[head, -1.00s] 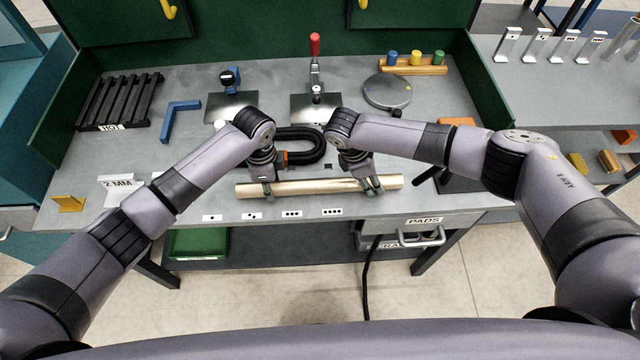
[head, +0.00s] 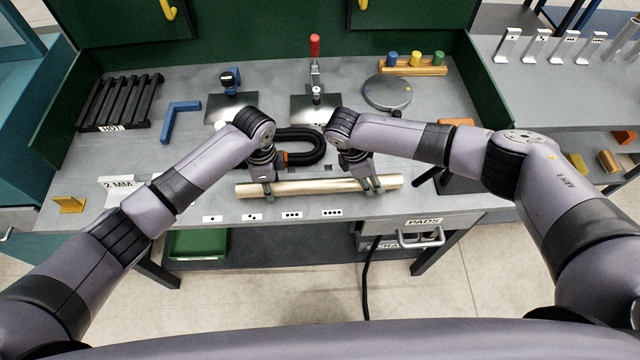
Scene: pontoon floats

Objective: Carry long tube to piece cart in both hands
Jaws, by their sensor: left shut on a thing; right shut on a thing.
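The long tube (head: 318,186) is a pale golden rod lying left to right near the front edge of the grey workbench. My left gripper (head: 267,192) is shut on it near its left end. My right gripper (head: 374,187) is shut on it near its right end. The tube looks level; I cannot tell whether it touches the bench top or hangs just above it. No piece cart can be made out for certain in this view.
On the workbench (head: 120,160) stand a black rack (head: 120,102), a blue angle piece (head: 178,119), a red-handled clamp (head: 315,62), a round grey plate (head: 387,92) and a black hose loop (head: 305,146). Dotted labels line the front edge. A second grey bench stands right.

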